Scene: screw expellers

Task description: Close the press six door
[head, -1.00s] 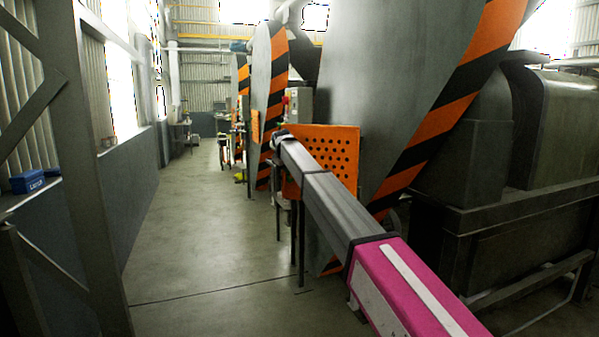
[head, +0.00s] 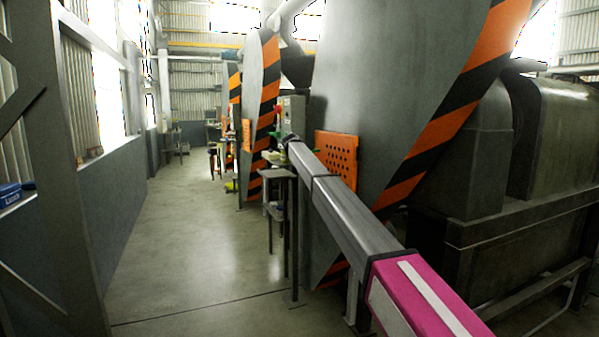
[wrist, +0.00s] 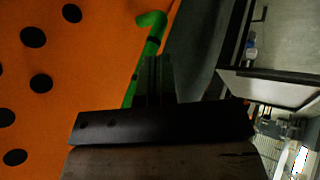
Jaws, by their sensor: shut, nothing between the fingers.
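The press door appears to be the orange panel with round holes (head: 338,158), standing beside the large grey press wall, partly behind my arm. No number on it is readable. In the wrist view the orange panel (wrist: 60,60) fills the left side. A green hooked handle (wrist: 152,28) runs along its right edge. My gripper (wrist: 157,62) is shut and empty, its dark fingers overlapping the lower part of the handle in the picture. I cannot tell whether they touch it. In the head view my gripper is too small and hidden to make out at the arm's far end.
A small stand (head: 275,172) with items on it is just left of my arm's far end. A grey control box (head: 291,112) is behind it. The grey press wall (head: 390,80) with orange-black stripes rises at right. The aisle floor (head: 180,230) on the left is clear.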

